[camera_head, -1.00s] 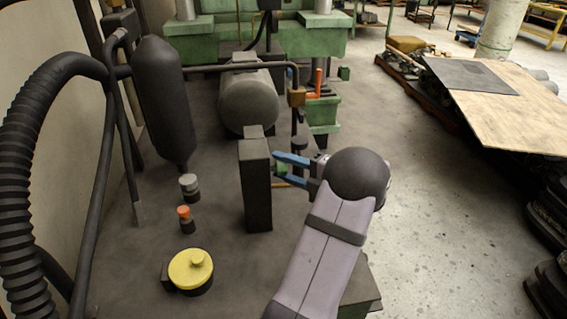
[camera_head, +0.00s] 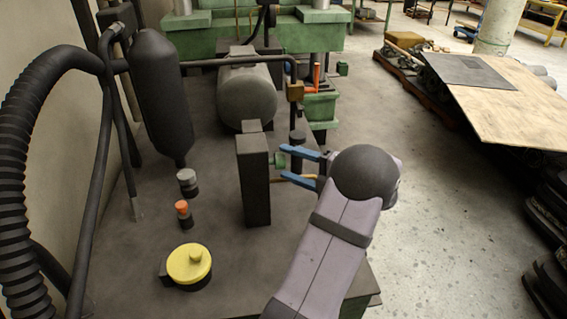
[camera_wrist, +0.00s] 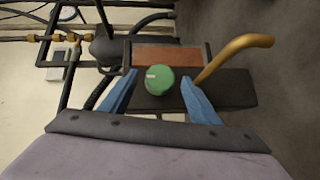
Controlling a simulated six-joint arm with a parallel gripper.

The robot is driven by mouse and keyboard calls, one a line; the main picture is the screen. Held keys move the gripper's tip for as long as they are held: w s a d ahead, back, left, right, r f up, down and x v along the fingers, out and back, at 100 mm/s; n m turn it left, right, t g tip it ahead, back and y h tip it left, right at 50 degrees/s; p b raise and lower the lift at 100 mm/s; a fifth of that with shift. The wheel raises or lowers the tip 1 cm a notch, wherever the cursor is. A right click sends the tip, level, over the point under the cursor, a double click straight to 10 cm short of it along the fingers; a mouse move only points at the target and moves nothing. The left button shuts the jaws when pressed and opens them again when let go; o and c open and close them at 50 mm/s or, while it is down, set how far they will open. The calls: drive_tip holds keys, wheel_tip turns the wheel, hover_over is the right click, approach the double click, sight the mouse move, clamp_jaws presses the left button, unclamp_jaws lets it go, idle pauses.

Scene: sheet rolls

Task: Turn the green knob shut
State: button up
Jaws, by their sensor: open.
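The green knob (camera_wrist: 159,81) is round with a small pale mark on its face. In the wrist view it lies ahead of and between my two blue fingers, slightly nearer the middle than either finger. My gripper (camera_wrist: 160,98) is open, with clear space on both sides of the knob. In the head view the knob (camera_head: 280,160) shows as a small green piece on the right side of the dark upright box (camera_head: 254,180). My gripper (camera_head: 300,165) is to its right, fingers pointing left at the box. Whether the fingertips overlap the knob in depth is hard to tell.
A brass curved lever (camera_wrist: 238,55) rises close to the right finger in the wrist view. A yellow round cap (camera_head: 189,264), an orange-topped piece (camera_head: 182,207) and a grey-topped piece (camera_head: 187,177) stand left of the box. A grey cylinder (camera_head: 247,95) lies behind it.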

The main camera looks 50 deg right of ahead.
drive_tip(key=s, duration=0.4)
drive_tip(key=shift+s+r+b, duration=0.15)
drive_tip(key=shift+r+b, duration=0.1)
drive_tip(key=shift+b, duration=0.15)
